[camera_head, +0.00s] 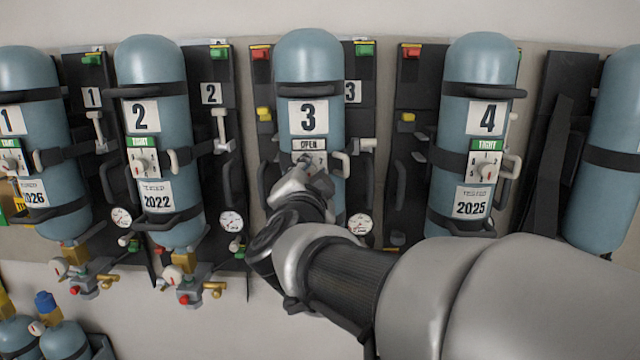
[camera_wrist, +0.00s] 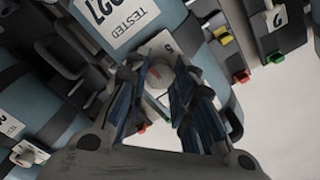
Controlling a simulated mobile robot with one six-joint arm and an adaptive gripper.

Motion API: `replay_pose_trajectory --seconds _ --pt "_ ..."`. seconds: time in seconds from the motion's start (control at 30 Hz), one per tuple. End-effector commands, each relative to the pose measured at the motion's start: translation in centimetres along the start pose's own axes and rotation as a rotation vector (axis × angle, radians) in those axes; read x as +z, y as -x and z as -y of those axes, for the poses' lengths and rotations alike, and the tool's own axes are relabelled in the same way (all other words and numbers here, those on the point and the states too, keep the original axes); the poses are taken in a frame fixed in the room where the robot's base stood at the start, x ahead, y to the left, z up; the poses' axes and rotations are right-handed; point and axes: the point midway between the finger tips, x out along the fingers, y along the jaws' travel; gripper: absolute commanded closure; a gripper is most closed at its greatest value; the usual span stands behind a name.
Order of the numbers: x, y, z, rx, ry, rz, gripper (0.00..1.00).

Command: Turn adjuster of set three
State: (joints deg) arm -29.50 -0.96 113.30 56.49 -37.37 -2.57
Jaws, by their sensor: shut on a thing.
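Set three is a blue-grey cylinder (camera_head: 308,60) with a white "3" label, upright on a dark back plate. A dark "OPEN" sign (camera_head: 309,144) sits above its white dial plate (camera_head: 320,158). My gripper (camera_head: 318,178) reaches the front of this plate and hides most of the adjuster. In the wrist view my gripper's fingers (camera_wrist: 160,88) are closed around the round, light adjuster knob (camera_wrist: 159,73). The dial plate (camera_wrist: 167,45) shows behind it with a "5" readable. The knob's exact setting is hidden.
Set two's cylinder (camera_head: 153,65) stands to the left and set four's cylinder (camera_head: 480,65) to the right; both carry green "TIGHT" signs. Black straps and handles (camera_head: 341,165) stick out beside the dial. A pressure gauge (camera_head: 360,224) sits at the lower right of set three.

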Motion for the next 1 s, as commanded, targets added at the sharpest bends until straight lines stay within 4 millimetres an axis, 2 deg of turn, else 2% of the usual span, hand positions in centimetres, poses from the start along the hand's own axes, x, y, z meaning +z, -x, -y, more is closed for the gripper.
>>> replay_pose_trajectory --seconds 0.23,0.7,0.73,1.0 --pt "0.05 0.0 -0.06 -0.001 -0.063 0.0 1.0" --pt "0.0 -0.01 -0.01 -0.001 -0.075 0.0 1.0" --pt "0.0 -0.01 -0.01 -0.001 -0.074 0.0 0.75" --pt "0.0 -0.01 -0.01 -0.001 -0.074 0.0 0.57"
